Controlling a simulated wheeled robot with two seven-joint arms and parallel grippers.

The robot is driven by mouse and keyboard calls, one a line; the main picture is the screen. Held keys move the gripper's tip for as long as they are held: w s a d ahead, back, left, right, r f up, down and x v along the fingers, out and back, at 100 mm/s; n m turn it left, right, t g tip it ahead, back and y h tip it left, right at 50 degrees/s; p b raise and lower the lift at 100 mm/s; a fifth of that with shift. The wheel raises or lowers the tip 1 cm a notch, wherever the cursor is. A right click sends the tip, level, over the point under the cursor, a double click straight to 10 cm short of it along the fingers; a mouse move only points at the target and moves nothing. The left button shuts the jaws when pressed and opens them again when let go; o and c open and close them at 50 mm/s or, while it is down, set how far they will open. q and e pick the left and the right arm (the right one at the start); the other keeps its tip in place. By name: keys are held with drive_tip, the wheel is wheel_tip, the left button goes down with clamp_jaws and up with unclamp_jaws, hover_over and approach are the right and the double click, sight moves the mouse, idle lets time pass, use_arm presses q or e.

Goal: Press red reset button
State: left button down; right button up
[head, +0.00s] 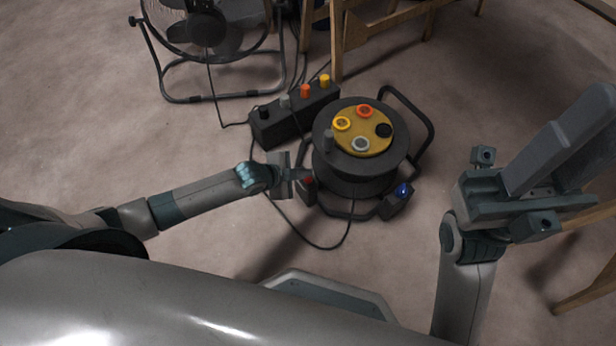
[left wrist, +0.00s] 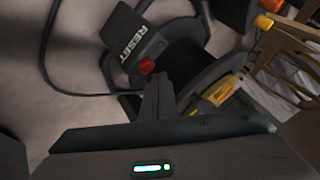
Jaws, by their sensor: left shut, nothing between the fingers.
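The red reset button (head: 308,180) sits on a small dark box at the left front foot of the cable reel (head: 345,178). In the left wrist view the red button (left wrist: 147,65) shows on the box (left wrist: 131,38) beside white RESET lettering. My left gripper (head: 302,174) is shut and empty, its tips right by the button. In the left wrist view the shut fingers (left wrist: 157,85) end just below and right of the button; I cannot tell whether they touch it. My right gripper (head: 550,165) is raised at the right, away from the reel; its jaw state is unclear.
A box with a blue light (head: 402,190) sits at the reel's right front. A dark strip with coloured knobs (head: 290,122) lies behind the reel. A fan (head: 205,45) and wooden legs (head: 337,45) stand further back. A cable loops over the floor left of the reel.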

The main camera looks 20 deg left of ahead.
sight(305, 182)
use_arm(q)
drive_tip(key=shift+r, duration=0.15)
wheel_tip(305, 182, up, 5)
drive_tip(key=p, duration=0.5)
idle(0.8)
